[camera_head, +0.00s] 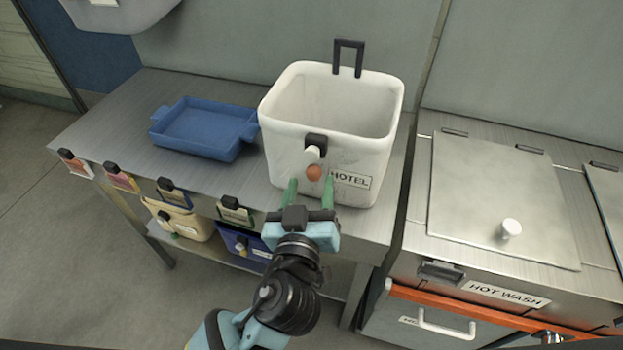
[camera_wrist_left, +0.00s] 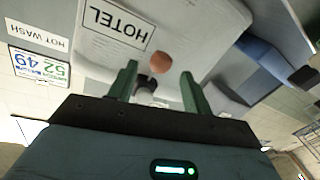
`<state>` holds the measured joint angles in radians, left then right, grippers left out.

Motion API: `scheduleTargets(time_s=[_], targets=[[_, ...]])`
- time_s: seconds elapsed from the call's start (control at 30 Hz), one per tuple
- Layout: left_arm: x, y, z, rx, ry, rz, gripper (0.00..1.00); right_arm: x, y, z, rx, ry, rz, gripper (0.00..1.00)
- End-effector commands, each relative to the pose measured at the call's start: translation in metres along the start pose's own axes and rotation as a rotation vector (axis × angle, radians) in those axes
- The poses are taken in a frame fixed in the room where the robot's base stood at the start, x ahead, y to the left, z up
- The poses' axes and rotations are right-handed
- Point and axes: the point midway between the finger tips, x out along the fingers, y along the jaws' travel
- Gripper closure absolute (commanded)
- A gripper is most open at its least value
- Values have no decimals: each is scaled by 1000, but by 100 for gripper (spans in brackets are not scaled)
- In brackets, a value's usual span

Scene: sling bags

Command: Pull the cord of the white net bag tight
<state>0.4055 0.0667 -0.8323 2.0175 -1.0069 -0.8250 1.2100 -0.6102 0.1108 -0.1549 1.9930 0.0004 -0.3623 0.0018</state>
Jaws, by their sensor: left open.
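The white bag (camera_head: 370,150) stands upright and wide open on the steel bench, with a HOTEL label on its front; the front and label also show in the wrist view (camera_wrist_left: 115,25). No netting can be made out. A brown-orange ball (camera_head: 314,172) hangs at the front below a white piece (camera_head: 313,154) and a black clip (camera_head: 316,141). The ball also shows in the wrist view (camera_wrist_left: 162,61). My left gripper (camera_head: 311,184) is open, its green fingers either side of and just below the ball, with nothing seen gripped. My right gripper is out of view.
A blue tray (camera_head: 205,128) lies on the bench (camera_head: 110,105) left of the bag. Cream (camera_head: 180,217) and dark blue (camera_head: 240,243) bags hang under the bench front. A steel HOT WASH unit (camera_head: 480,200) with a lid knob (camera_head: 511,228) stands at right.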

Motion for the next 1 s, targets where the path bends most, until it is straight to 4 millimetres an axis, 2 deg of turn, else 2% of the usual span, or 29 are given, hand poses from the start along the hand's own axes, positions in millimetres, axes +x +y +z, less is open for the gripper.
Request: scheduleTargets(time_s=[0.2, 0.53, 0.9, 1.0], targets=[[18, 0, 0, 2, 0, 1, 50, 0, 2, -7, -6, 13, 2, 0], [21, 0, 1, 0, -3, 0, 52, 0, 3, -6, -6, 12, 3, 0], [20, 0, 1, 0, -2, 0, 100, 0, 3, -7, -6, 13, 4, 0], [20, 0, 1, 0, -2, 0, 100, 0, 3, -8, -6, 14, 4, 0]])
